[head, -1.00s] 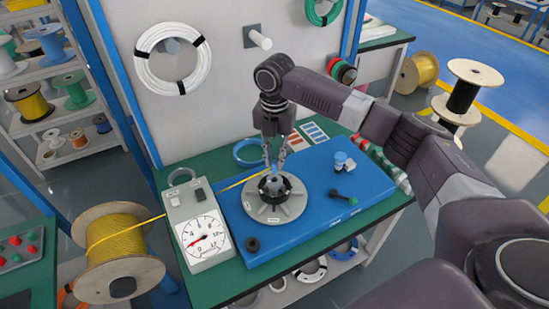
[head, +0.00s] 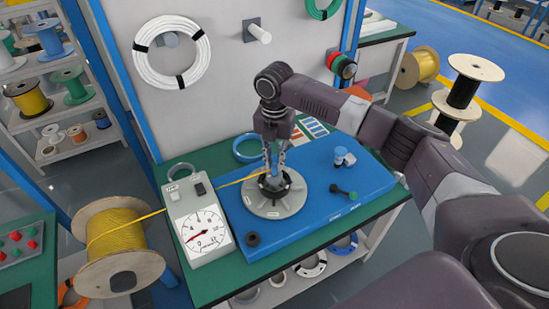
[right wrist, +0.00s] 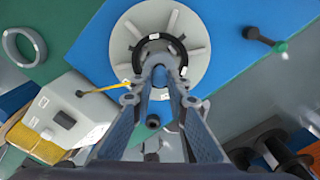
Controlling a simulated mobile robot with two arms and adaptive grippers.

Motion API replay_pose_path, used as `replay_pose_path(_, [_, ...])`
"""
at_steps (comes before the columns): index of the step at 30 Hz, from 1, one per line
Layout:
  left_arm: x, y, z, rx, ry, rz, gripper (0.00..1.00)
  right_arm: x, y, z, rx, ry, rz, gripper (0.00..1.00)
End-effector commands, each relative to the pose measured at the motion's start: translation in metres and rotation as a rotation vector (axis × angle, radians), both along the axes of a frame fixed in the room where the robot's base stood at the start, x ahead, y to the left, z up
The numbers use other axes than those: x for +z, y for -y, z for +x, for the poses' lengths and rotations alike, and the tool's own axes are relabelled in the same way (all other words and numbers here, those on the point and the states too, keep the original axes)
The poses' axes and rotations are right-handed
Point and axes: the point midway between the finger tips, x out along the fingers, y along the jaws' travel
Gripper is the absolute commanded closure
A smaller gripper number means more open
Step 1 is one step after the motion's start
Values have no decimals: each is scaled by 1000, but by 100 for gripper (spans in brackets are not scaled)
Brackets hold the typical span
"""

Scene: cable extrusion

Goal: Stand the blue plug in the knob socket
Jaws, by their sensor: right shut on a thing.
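The blue plug (head: 273,172) is between the fingers of my right gripper (head: 274,168), which points down and is shut on it. The grey round base (head: 262,207) lies on the blue board, with the dark ring and knob socket (head: 268,186) at its middle. The plug is over this middle. In the right wrist view, the plug (right wrist: 160,73) lies between the fingertips, in line with the socket inside the black ring (right wrist: 136,54). The fingers hide much of the contact, so I cannot tell how deep the plug sits. My left gripper is not in view.
A gauge box (head: 201,234) stands left of the base. A yellow cable (head: 236,182) runs from the spool (head: 118,240) toward the base.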

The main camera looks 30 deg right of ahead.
Motion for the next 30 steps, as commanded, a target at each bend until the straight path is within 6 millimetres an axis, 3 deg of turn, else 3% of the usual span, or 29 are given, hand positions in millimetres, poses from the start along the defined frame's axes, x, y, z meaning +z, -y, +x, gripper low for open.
replay_pose_path(30, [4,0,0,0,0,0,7,-12,0,0,0,0,0,99])
